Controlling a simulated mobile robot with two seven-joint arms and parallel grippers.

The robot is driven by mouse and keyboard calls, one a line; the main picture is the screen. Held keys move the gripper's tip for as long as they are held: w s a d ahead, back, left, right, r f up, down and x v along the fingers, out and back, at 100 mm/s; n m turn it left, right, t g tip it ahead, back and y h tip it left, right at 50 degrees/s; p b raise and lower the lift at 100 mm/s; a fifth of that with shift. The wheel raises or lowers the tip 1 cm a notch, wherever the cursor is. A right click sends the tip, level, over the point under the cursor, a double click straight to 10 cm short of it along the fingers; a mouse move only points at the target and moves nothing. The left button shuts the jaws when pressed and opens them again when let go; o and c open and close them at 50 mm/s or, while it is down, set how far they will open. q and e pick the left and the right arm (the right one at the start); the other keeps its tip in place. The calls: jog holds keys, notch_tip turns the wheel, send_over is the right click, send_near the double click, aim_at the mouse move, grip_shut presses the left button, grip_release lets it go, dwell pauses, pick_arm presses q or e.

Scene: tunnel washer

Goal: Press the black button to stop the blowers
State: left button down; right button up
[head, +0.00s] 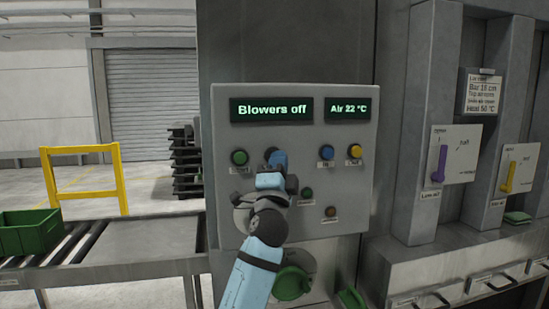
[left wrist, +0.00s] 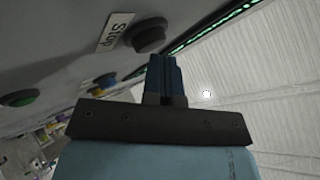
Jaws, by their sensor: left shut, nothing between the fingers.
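The grey control panel (head: 345,215) faces me, and its display (head: 271,110) reads "Blowers off". The black button (head: 270,152) is mostly hidden behind my gripper in the head view. In the left wrist view the black button (left wrist: 150,36) stands out from the panel beside a "Stop" label (left wrist: 115,32). My left gripper (head: 279,161) is shut and empty in front of the panel. Its fingertips (left wrist: 164,60) are close to the black button; a small gap seems to show, but I cannot be sure about contact. My right gripper is not in view.
A green button (head: 239,157) is left of the gripper; blue (head: 326,152) and yellow (head: 354,151) ones are to the right. A second display (head: 348,109) reads "Air 22 °C". A roller conveyor (head: 150,247) with a green crate (head: 28,232) stands left; purple (head: 439,164) and yellow (head: 510,177) levers are right.

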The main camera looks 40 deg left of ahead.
pick_arm(q)
jog(key=shift+s+d, duration=0.55)
jog(key=shift+d, duration=0.1)
jog(key=s+d, duration=0.3)
jog(key=shift+s+d, duration=0.15)
jog(key=shift+d, duration=0.25)
dwell(0.7)
jog(key=s+d+f+g+h, duration=0.1)
jog(key=d+f+h, duration=0.15)
jog(key=f, duration=0.85)
jog(key=d+f+g+h, duration=0.2)
jog(key=f+h, duration=0.2)
jog(key=f, duration=0.6)
jog(key=s+d+f+g+h, duration=0.15)
jog(key=f+h, duration=0.25)
jog(key=f, duration=0.7)
jog(key=s+d+f+n+g+h, duration=0.2)
jog(key=s+d+f+n+g, duration=0.1)
jog(key=s+f, duration=0.8)
jog(key=s+d+f+n+g+h, duration=0.2)
jog(key=s+d+f+n+g, duration=0.2)
jog(key=s+f, duration=0.8)
notch_tip(320, 180, down, 5)
jog(key=shift+s+d+r+g, duration=0.2)
jog(key=shift+d+g, duration=0.25)
jog(key=shift+d, duration=0.5)
